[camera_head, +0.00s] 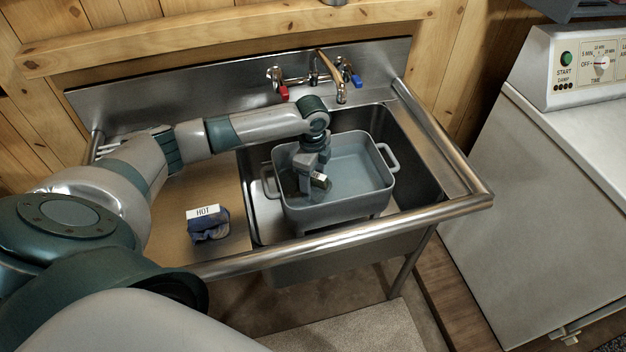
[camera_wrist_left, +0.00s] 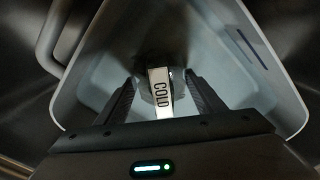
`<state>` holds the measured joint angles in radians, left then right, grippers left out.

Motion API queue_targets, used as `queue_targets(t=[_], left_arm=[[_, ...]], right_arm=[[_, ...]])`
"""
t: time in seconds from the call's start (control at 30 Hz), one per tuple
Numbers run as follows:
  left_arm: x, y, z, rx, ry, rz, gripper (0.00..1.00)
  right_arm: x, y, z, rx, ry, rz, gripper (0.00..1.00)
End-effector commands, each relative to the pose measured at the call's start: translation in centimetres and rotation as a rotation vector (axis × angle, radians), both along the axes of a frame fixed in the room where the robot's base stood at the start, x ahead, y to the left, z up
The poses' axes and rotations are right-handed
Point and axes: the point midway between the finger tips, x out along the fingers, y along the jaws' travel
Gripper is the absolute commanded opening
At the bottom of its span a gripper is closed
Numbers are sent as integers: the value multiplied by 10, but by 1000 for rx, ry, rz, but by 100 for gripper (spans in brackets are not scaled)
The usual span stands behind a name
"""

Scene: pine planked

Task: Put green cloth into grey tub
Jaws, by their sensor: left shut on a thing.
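The grey tub (camera_head: 340,211) stands in the sink basin, with a handle at each end. My left gripper (camera_head: 312,184) reaches down inside the tub, toward its left part. In the left wrist view my left gripper (camera_wrist_left: 161,92) is shut on a small bunched cloth (camera_wrist_left: 177,76) with a white label reading COLD. The cloth is between the fingers, within the tub walls (camera_wrist_left: 75,85). It looks dull grey-green in the dim light, and the gripper hides much of it. I cannot tell whether it touches the tub floor. My right gripper is not in view.
A dark blue cloth (camera_head: 210,228) labelled HOT lies on the steel drainboard (camera_head: 178,240) left of the basin. A faucet (camera_head: 336,88) with red and blue handles is behind the tub. A steel rail (camera_head: 370,220) edges the sink front. A white machine (camera_head: 560,180) stands at right.

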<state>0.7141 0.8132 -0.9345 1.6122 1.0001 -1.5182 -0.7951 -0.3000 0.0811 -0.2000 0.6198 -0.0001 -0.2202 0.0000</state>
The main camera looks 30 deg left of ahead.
Motion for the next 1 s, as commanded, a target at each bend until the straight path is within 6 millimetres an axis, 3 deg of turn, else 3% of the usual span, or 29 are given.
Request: queue_targets(t=[0.37, 0.4, 0.5, 0.8, 1.0], left_arm=[[0, 0, -2, 0, 0, 0, 40], [0, 0, -2, 0, 0, 0, 67], [0, 0, -2, 0, 0, 0, 84], [0, 0, -2, 0, 0, 0, 84], [1, 0, 8, 0, -2, 0, 84]], right_arm=[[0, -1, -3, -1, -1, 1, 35], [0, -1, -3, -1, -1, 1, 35], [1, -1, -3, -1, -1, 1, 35], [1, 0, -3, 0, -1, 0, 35], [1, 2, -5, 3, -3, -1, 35]])
